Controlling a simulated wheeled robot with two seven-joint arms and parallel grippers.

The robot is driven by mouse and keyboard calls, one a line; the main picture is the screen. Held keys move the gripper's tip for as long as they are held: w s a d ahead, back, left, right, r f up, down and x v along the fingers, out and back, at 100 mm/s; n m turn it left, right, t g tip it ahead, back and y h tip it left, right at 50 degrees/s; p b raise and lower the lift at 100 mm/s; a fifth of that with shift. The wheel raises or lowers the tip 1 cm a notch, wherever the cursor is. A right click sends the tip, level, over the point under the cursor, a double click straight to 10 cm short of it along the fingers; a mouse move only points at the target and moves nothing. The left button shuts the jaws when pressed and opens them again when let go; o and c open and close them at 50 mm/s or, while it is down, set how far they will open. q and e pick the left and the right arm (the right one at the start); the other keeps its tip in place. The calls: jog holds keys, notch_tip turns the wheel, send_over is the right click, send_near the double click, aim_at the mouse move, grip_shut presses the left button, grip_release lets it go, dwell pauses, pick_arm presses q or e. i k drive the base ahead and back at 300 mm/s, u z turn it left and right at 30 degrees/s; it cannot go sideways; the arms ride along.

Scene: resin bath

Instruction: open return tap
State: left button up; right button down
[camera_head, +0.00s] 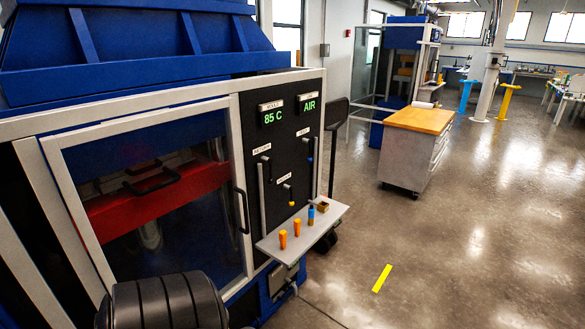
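A black panel (279,150) is on the right side of the blue and white machine. It carries several small labelled levers or taps. Neither of my grippers is in view.
Green displays read "85 C" and "AIR". A wood-topped cart (408,150) stands beyond.

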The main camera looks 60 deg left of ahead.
aim_at(271, 172)
jog(key=u, duration=0.45)
jog(key=i, duration=0.9)
jog(key=u, duration=0.75)
